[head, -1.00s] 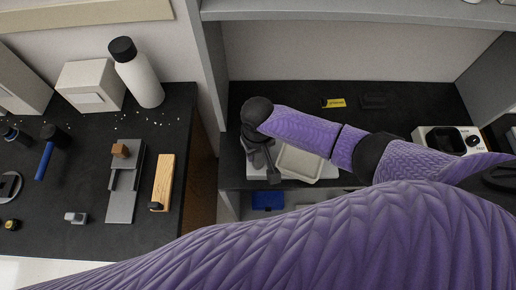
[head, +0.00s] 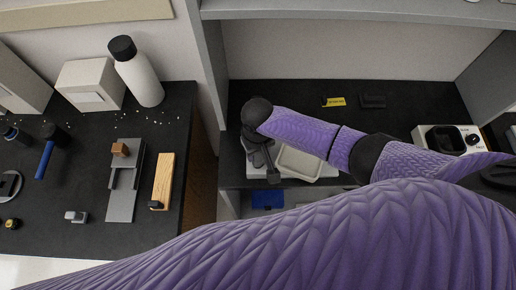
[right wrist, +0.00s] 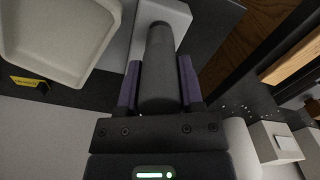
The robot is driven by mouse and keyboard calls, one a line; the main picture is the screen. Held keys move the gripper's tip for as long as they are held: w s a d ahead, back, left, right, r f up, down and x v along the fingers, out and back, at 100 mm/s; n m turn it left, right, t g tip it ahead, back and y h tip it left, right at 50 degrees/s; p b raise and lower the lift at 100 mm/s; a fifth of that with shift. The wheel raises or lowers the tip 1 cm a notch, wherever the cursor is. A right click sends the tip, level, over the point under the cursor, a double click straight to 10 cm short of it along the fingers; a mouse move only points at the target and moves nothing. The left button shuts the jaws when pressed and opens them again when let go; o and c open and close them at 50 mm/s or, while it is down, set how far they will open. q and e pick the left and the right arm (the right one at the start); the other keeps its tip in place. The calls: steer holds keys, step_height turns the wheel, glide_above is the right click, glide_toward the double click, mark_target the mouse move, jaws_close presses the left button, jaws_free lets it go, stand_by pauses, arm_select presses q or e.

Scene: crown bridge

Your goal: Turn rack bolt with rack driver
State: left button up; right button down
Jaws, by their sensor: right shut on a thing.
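My right gripper (right wrist: 160,66) is shut on a thick dark grey cylinder, which I take to be the rack driver (right wrist: 159,88). The purple fingers sit on both sides of it. Its far end is over a pale grey-white block (right wrist: 177,15), perhaps the rack; I cannot tell if they touch. The rack bolt is not visible, maybe hidden beneath the driver. In the head view my right gripper (head: 268,168) is a dark shape at the shelf's front edge, left of a pale tray, and the driver is hard to make out there. My left gripper is not in view.
The pale tray (head: 300,163) lies right beside the gripper. A yellow label (head: 334,102) and a black block (head: 373,101) lie further back. A grey upright panel (head: 207,75) separates this bay from the left bench, which holds a white bottle (head: 140,80) and a wooden block (head: 164,180).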

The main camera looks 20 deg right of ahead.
steer(key=shift+f, duration=0.3)
steer(key=shift+f+b, duration=0.25)
steer(key=shift+b, duration=0.1)
steer(key=shift+r, duration=0.1)
steer(key=shift+m+p, duration=0.4)
steer(key=shift+p, duration=0.05)
steer(key=shift+m+p, duration=0.35)
steer(key=shift+m, duration=0.15)
steer(key=shift+m, duration=0.4)
